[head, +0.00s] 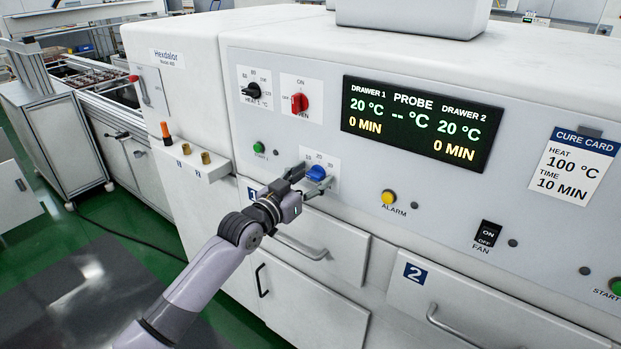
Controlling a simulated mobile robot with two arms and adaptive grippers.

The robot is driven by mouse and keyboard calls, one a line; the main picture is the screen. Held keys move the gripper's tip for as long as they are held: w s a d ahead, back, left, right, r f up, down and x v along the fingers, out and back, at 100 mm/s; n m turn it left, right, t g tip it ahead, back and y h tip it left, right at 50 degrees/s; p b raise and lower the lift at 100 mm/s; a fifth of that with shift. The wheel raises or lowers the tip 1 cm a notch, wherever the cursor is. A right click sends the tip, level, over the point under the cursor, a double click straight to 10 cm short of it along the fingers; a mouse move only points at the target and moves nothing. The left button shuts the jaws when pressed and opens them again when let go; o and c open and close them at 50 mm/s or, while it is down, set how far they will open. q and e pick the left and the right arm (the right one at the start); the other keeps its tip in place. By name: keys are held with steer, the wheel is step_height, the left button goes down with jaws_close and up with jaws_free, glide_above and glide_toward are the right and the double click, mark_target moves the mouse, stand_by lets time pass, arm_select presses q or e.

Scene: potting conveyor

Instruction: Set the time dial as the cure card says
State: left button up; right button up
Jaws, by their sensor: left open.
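The time dial (317,173) is a blue knob on a small white scale plate, low on the machine's panel. My left gripper (311,181) is open at the dial, with its fingers on either side of the blue knob. Whether they touch it I cannot tell. The gripper hides part of the scale, and the knob's exact setting cannot be read. The cure card (572,166) at the right reads heat 100 °C, time 10 min. The display (421,122) shows 20 °C and 0 MIN for both drawers. My right gripper is not in view.
A black heat dial (251,91) and a red switch (299,103) sit above the time dial. A green button (259,148) is left of it, a yellow alarm button (388,197) right. Drawer handles (301,246) stick out below.

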arm_select(q)
steer(key=shift+c, duration=0.6)
steer(key=c, duration=1)
steer(key=shift+c, duration=0.2)
steer(key=shift+m, duration=0.3)
steer(key=m+b, duration=0.1)
steer(key=m, duration=0.2)
steer(key=shift+m, duration=2.6)
steer(key=o, duration=1.2)
steer(key=shift+c, duration=0.2)
